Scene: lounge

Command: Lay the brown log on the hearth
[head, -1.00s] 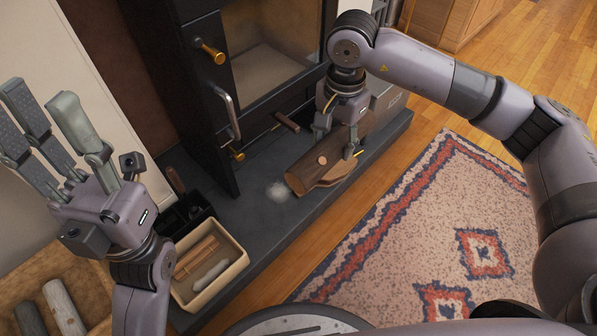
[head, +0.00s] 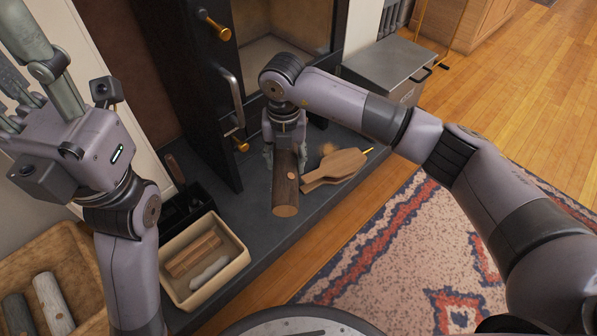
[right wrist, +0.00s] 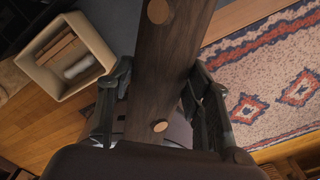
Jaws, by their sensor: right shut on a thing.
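The brown log (head: 286,185) has dark bark, pale cut ends and knots. My right gripper (head: 284,150) is shut on it from above, and the log's near end points toward me. In the right wrist view the log (right wrist: 170,60) runs between the two fingers (right wrist: 160,100). The hearth (head: 248,225) is a dark grey slab in front of the black stove. The log is over the slab; I cannot tell whether it touches. My left gripper (head: 30,75) is at the upper left, empty, fingers spread, tips partly cut off.
Wooden bellows (head: 338,166) lie on the hearth right of the log. A cream bin (head: 240,262) with sticks, a black caddy (head: 168,218) and a crate (head: 75,240) with grey and pale logs are left. A metal box (head: 385,65) stands right. The stove door (head: 195,110) is open.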

